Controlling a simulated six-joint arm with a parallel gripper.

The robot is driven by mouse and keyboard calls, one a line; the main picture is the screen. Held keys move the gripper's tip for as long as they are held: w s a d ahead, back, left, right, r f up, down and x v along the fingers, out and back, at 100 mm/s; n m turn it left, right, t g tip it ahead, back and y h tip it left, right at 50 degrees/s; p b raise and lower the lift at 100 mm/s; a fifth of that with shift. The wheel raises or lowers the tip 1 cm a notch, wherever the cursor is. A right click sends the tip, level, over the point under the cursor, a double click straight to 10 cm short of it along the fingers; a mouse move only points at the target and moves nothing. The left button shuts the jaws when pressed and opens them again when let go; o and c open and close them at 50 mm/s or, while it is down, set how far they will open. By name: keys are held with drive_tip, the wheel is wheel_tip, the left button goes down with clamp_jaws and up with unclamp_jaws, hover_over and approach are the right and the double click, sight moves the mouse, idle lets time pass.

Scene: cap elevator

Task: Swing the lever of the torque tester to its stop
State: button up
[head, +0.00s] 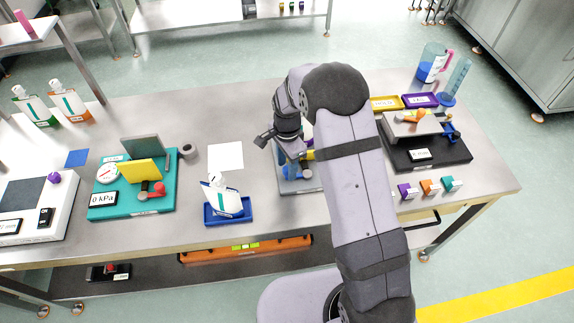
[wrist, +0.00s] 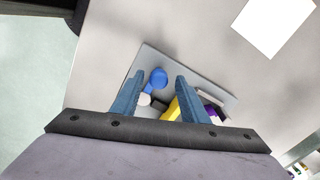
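My gripper (head: 296,160) is over a small device on a grey base plate (head: 312,186), which my arm partly hides in the head view. The wrist view shows the same grey plate (wrist: 147,55) with a round blue knob (wrist: 159,76), a yellow part (wrist: 172,110) and a purple part. My gripper (wrist: 160,79) is open, and the blue knob shows between its fingers; whether they touch it I cannot tell. Which device is the torque tester I cannot read.
A teal device (head: 100,205) marked 0 kPa, with a red knob (head: 158,188), stands at left. Small coloured blocks (head: 430,187) stand near the right front edge. The table behind the white sheet (head: 226,156) is clear.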

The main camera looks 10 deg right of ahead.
drive_tip(key=shift+r+b, duration=1.15)
drive_tip(key=shift+r, duration=2.55)
drive_tip(key=n, duration=0.4)
drive_tip(key=shift+w+n, duration=0.3)
drive_tip(key=shift+w, duration=0.05)
drive_tip(key=s+d+f+n+g, duration=0.1)
drive_tip(key=s+f+n, duration=0.25)
drive_tip(key=s, duration=0.25)
drive_tip(key=s+f+n+g, duration=0.1)
drive_tip(key=s+f+n, duration=0.1)
drive_tip(key=s+n, duration=0.3)
drive_tip(key=s+d+r+n, duration=0.1)
drive_tip(key=s+d+r, duration=0.1)
drive_tip(key=s, duration=0.5)
drive_tip(key=s+d+r+n, duration=0.1)
drive_tip(key=s, duration=0.7)
drive_tip(key=shift+w+d+r+m+t, duration=0.25)
drive_tip(key=shift+r+t, duration=0.1)
drive_tip(key=shift+r, duration=0.4)
drive_tip(key=shift+w+d+r+m+t, duration=0.2)
drive_tip(key=shift+w+d+r+t, duration=0.1)
drive_tip(key=shift+r, duration=0.5)
drive_tip(key=shift+w+d+r+m+t, duration=0.25)
drive_tip(key=shift+r+t, duration=0.1)
drive_tip(key=shift+r, duration=0.4)
